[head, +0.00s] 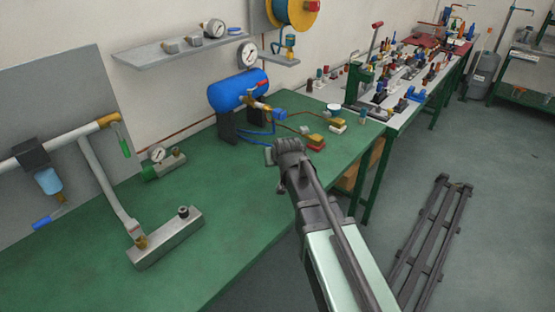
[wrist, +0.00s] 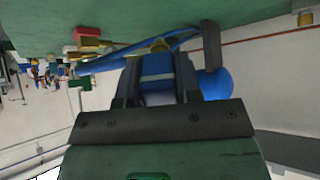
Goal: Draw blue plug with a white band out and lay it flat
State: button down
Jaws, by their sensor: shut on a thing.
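My gripper (wrist: 158,78) is shut on the blue plug (wrist: 157,66) in the wrist view, with one dark finger on each side. A pale band crosses the plug between the fingers. A brass fitting (wrist: 160,45) shows just beyond the plug; I cannot tell whether they touch. In the head view my gripper (head: 284,150) is above the right part of the green bench, in front of the blue tank (head: 238,90). The plug cannot be made out clearly there. A blue piece (head: 279,113) shows at the end of the brass valve by the tank.
The green bench (head: 225,225) has bare room at its front and middle. A metal block (head: 165,238) with a pipe stands at left, and a gauge fitting (head: 163,162) lies behind it. Blue hoses (head: 255,132) run under the tank.

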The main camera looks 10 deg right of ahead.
notch_tip(320, 180, down, 10)
jog(key=b, duration=0.9)
jog(key=shift+r, duration=0.25)
jog(key=shift+r, duration=0.1)
jog(key=c, duration=0.7)
grip_release()
jog(key=shift+c, duration=0.2)
jog(key=p+v, duration=0.7)
jog(key=v, duration=0.3)
jog(key=shift+s+r+p, duration=0.25)
jog(key=shift+p, duration=0.15)
